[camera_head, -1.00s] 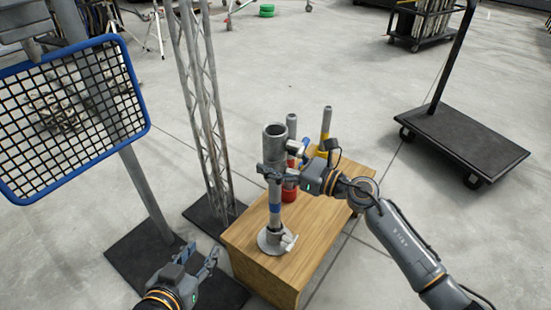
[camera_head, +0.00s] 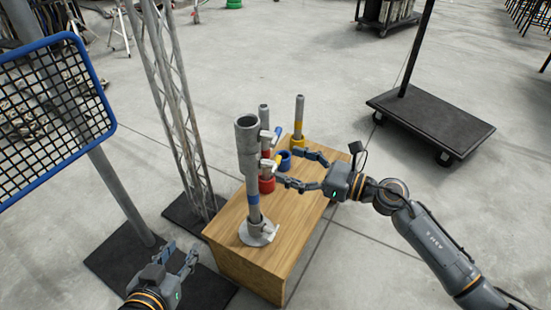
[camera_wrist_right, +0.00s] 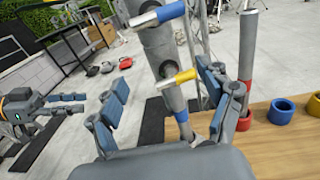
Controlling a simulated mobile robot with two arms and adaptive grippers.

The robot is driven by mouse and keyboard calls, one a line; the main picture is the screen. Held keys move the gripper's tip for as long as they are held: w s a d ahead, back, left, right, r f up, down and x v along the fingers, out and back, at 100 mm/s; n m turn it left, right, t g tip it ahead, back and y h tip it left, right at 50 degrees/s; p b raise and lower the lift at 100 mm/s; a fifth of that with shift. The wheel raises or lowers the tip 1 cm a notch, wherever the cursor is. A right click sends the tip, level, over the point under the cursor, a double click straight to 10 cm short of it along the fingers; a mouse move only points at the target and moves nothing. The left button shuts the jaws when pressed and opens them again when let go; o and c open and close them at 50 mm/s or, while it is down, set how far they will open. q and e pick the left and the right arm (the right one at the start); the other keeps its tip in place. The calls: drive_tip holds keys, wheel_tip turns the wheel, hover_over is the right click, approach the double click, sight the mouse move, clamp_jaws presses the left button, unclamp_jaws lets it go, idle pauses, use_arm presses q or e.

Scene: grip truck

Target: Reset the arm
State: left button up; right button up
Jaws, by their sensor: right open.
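My right gripper (camera_head: 287,167) is open and empty, just right of the grey post (camera_head: 252,170) on the wooden box. The post stands upright on a round metal base (camera_head: 258,232), with a blue band, a wide tube top and side handles. In the right wrist view, the blue-padded fingers (camera_wrist_right: 163,103) are spread apart, with the post (camera_wrist_right: 164,50) and its yellow handle (camera_wrist_right: 178,79) showing between them, not gripped. My left gripper (camera_head: 181,256) is in front of the box at lower left, its fingers apart and empty.
The wooden box (camera_head: 295,220) also carries a red-based post (camera_head: 266,184), a yellow-based post (camera_head: 299,125) and a blue ring (camera_head: 284,159). A blue-framed mesh panel (camera_head: 113,125) and a truss (camera_head: 165,85) stand left. A black trolley (camera_head: 430,120) is at right.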

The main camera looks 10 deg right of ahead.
drive_tip(key=shift+s+d, duration=0.25)
drive_tip(key=shift+d, duration=0.05)
